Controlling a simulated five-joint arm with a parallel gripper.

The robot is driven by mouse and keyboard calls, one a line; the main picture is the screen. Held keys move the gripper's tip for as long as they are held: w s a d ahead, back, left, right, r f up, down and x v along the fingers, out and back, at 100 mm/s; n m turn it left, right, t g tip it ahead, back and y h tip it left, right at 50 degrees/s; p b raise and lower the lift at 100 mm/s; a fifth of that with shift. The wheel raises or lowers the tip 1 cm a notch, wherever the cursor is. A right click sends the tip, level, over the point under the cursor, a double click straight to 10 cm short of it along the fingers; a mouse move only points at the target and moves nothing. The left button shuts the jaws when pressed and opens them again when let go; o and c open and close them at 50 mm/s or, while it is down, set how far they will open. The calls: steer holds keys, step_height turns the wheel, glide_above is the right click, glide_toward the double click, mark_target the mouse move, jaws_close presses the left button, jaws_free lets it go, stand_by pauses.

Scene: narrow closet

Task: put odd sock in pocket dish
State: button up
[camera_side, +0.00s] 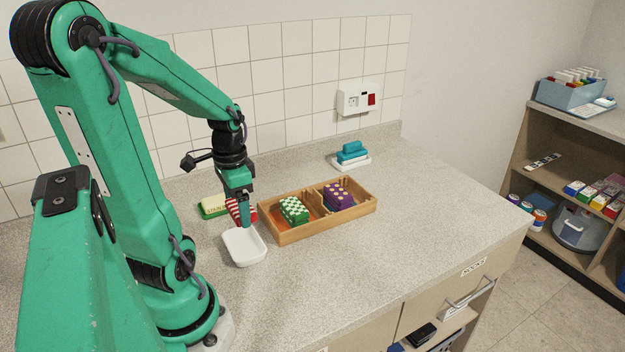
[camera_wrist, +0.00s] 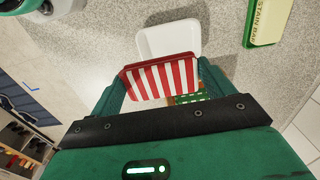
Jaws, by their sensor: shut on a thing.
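The odd sock is a folded red-and-white striped block (camera_side: 234,211). My gripper (camera_side: 244,218) is shut on it; in the wrist view the sock (camera_wrist: 160,79) sits between my two fingers (camera_wrist: 160,84). The pocket dish, a small white open dish (camera_side: 245,262), stands on the counter just in front of the sock in the side view. In the wrist view the dish (camera_wrist: 169,40) shows beyond the sock, which overlaps its near edge. The visible part of the dish is empty. My finger hides part of the sock in the side view.
A wooden divided tray (camera_side: 320,228) to the right holds a green checked sock (camera_side: 294,210) and a purple dotted sock (camera_side: 339,196). A green and cream stain bar box (camera_side: 214,206) lies behind. Teal blocks on a white dish (camera_side: 351,155) stand at the back. The counter's right side is clear.

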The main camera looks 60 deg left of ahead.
steer(key=shift+f, duration=2.45)
steer(key=o, duration=0.9)
steer(key=shift+r, duration=3.9)
